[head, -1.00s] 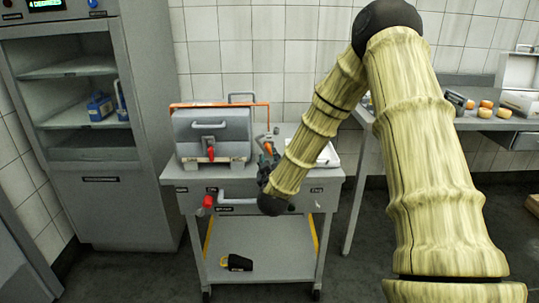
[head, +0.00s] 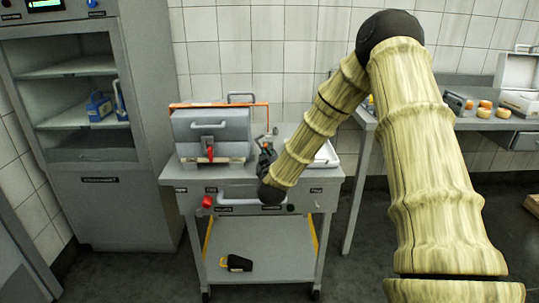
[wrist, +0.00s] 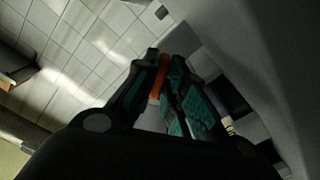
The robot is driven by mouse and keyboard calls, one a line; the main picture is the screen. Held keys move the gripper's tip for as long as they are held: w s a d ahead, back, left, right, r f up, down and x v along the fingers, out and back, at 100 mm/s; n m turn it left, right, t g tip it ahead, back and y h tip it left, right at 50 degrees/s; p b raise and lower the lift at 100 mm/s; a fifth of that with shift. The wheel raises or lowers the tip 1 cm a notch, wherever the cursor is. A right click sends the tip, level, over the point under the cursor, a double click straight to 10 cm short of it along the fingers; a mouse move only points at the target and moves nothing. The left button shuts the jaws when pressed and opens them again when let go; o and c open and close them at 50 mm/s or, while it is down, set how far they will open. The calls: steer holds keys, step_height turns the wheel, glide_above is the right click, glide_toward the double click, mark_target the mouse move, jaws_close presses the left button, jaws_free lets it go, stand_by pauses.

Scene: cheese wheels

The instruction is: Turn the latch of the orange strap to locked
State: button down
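The orange strap (head: 215,104) runs along the top of a grey box (head: 210,134) on a grey cart and down its right side. A red latch-like piece (head: 210,152) sits on the box front. My gripper (head: 265,153) is just right of the box, low over the cart top. In the wrist view, my gripper's fingertips (wrist: 160,62) are close together, with a narrow orange piece (wrist: 158,78) between them. I cannot tell whether they press on it, or whether it is the strap's latch. The gripper's body hides the strap's lower right end in the head view.
The cart (head: 325,180) has a red knob (head: 207,201) and a front handle. A grey cabinet (head: 100,210) stands left. A bench (head: 465,124) with cheeses is at right. A dark object (head: 237,263) lies on the lower shelf.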

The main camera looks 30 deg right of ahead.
steer(key=shift+m, duration=0.3)
steer(key=shift+a+m, duration=0.1)
steer(key=shift+m, duration=2.6)
steer(key=c, duration=1.5)
jaws_free()
steer(key=v, duration=1.2)
steer(key=shift+f, duration=0.1)
